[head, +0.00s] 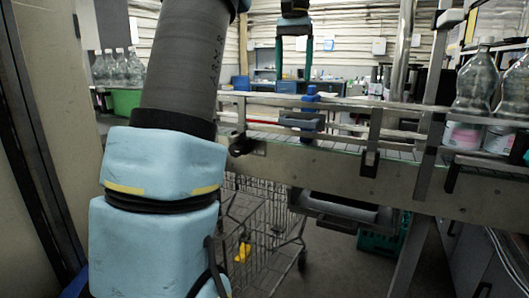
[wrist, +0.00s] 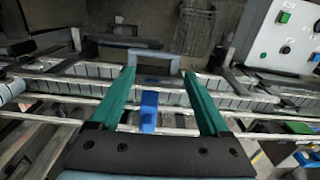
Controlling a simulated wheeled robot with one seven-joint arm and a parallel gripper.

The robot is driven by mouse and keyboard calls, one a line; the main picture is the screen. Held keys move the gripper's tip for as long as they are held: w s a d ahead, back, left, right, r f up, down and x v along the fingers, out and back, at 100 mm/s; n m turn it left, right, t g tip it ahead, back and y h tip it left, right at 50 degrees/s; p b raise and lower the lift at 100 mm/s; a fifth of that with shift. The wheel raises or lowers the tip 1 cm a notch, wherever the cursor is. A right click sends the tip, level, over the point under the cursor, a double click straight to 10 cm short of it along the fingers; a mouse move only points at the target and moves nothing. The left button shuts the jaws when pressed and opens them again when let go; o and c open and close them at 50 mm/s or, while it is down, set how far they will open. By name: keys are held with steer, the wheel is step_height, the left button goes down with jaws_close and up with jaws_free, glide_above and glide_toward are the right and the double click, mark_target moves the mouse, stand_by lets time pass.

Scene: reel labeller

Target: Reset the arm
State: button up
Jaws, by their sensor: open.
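My gripper (head: 294,76) hangs beyond the conveyor's near rail in the head view, fingers pointing down. In the wrist view its two green fingers (wrist: 159,72) are spread wide apart with nothing held between them. A blue part (wrist: 149,108) on the conveyor rails shows between the fingers, below them. I cannot tell how far above it they are. My arm fills the left of the head view, and its middle links hide part of the conveyor.
The conveyor (head: 330,167) crosses the head view, with clear bottles (head: 475,90) on its right and more bottles (head: 118,69) at left. A wire cart (head: 262,225) stands below. A control box (wrist: 285,35) with buttons shows in the wrist view.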

steer(key=s+a+f+n, duration=0.1)
steer(key=s+a+f, duration=0.2)
steer(key=f, duration=0.5)
steer(key=s+a+f+n, duration=0.1)
steer(key=s+a+f, duration=0.25)
steer(key=f, duration=0.45)
steer(key=s+a+f+n, duration=0.1)
steer(key=s+a+f, duration=0.25)
steer(key=f, duration=0.35)
steer(key=s+a+f+t, duration=0.1)
steer(key=s+a+f, duration=0.3)
steer(key=s+f, duration=0.4)
steer(key=shift+s+n, duration=0.3)
steer(key=shift+s, duration=0.3)
